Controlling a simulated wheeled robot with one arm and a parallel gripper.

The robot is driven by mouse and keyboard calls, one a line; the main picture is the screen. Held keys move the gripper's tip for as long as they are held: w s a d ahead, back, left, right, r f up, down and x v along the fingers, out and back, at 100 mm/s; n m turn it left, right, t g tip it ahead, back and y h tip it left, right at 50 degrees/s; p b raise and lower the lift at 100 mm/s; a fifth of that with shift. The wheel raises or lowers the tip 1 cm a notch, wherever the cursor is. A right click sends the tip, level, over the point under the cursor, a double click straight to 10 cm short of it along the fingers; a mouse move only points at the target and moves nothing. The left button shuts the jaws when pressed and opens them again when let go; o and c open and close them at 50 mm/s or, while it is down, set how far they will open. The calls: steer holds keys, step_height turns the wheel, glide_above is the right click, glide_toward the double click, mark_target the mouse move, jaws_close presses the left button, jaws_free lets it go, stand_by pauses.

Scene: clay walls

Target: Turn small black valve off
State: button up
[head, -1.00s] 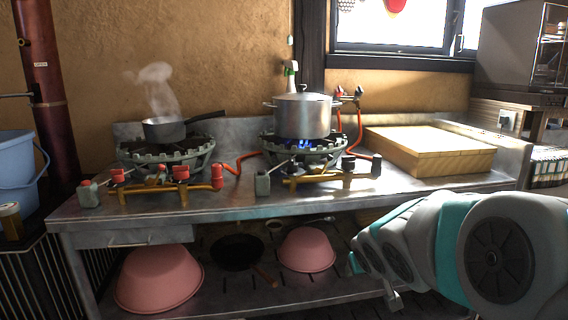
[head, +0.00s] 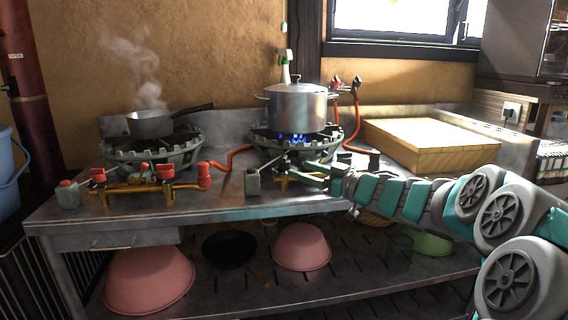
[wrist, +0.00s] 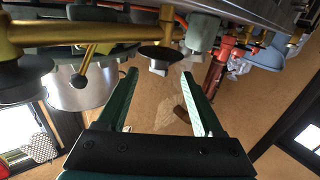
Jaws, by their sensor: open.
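The right burner (head: 262,145) has a lit blue flame under a steel pot (head: 300,108). Its front pipe (wrist: 45,30) is brass-coloured and shows upside down in the wrist view. On it are a wide black valve (wrist: 160,54), another wide black valve (wrist: 25,78) at far left, and between them a smaller black-ended lever (wrist: 79,80). My gripper (wrist: 158,74) is open and empty, its fingertips just short of the first wide valve, which lies in line with the gap. In the head view my gripper (head: 314,170) reaches the burner's front and hides part of the pipe.
The left burner (head: 150,155) with red valves (head: 165,171) carries a steaming saucepan (head: 150,124). A grey block (head: 252,182) sits at the pipe's left end. A wooden box (head: 425,145) stands right. Red hoses (head: 235,153) run behind. Pink bowls (head: 302,247) sit below.

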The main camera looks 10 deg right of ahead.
mark_target(289, 165)
steer(key=shift+x, duration=3.65)
jaws_close()
